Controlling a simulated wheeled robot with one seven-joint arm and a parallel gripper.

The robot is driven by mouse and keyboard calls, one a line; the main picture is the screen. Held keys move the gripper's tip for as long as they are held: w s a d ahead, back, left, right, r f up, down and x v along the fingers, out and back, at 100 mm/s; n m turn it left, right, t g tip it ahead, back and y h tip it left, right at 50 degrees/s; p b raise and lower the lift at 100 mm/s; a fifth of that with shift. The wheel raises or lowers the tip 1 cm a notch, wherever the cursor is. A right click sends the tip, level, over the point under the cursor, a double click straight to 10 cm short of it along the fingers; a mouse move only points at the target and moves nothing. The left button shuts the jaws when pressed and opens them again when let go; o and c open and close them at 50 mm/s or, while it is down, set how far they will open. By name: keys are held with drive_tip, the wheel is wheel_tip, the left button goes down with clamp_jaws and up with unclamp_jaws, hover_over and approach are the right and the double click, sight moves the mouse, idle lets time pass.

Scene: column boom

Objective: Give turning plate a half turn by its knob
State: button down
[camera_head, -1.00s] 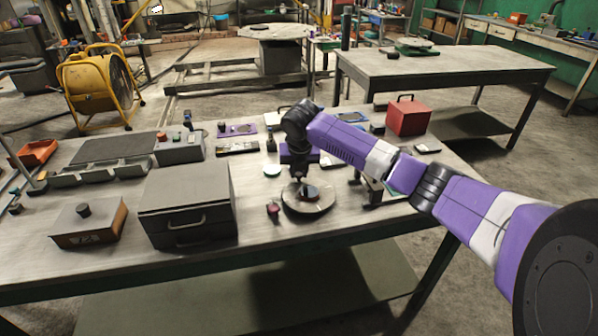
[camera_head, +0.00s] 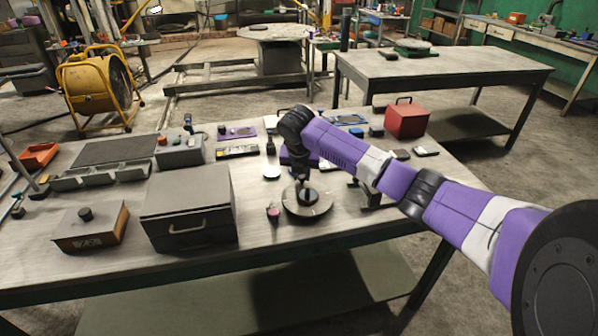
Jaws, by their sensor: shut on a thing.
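The turning plate (camera_head: 318,210) is a round grey disc lying flat near the front edge of the workbench, right of centre. My gripper (camera_head: 303,187) points straight down over the middle of the plate. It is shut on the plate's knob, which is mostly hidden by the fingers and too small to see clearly. A dark patch shows on the plate around the fingertips. My purple and white arm reaches in from the right.
A dark grey drawer box (camera_head: 188,207) stands left of the plate. A small reddish knobbed object (camera_head: 273,213) is just left of the plate, and a dark stand (camera_head: 370,196) is close on its right. A red box (camera_head: 407,119) sits at the back right.

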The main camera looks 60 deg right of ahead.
drive_tip(key=shift+d+r, duration=0.1)
drive_tip(key=shift+d, duration=0.05)
drive_tip(key=c, duration=1.2)
unclamp_jaws()
drive_tip(key=shift+s, duration=0.1)
drive_tip(key=w+v, duration=0.1)
drive_tip(key=v, duration=0.6)
drive_tip(key=shift+s+r+b, duration=0.3)
drive_tip(key=shift+s+b, duration=0.15)
drive_tip(key=shift+s, duration=0.05)
drive_tip(key=shift+m, duration=0.3)
